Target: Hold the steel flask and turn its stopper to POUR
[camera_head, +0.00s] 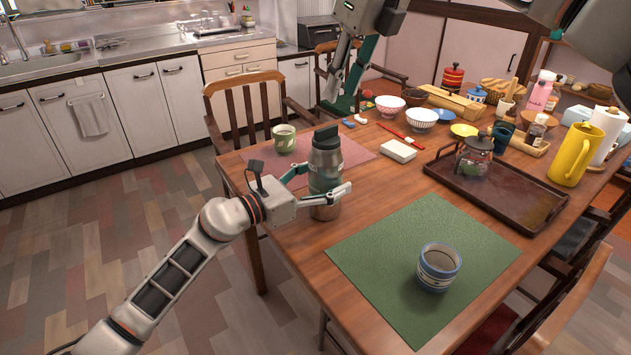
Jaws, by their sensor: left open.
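The steel flask (324,163) stands upright on the wooden table near its left edge, with a dark stopper (326,137) on top. Any marking on the stopper is too small to read. My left gripper (322,183) is open, with one finger behind the flask and one in front of it, around its middle. I cannot tell whether the fingers touch it. My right gripper (344,94) hangs pointing down, beyond the flask and near the far chair. Its fingers are apart with nothing between them.
A green mat (385,270) with a striped cup (439,267) lies in front. A green cup (284,138) stands on the pink mat (352,152) behind the flask. A brown tray (520,205) holds a glass pot (474,157). Bowls, a yellow jug (574,155) and bottles crowd the far right.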

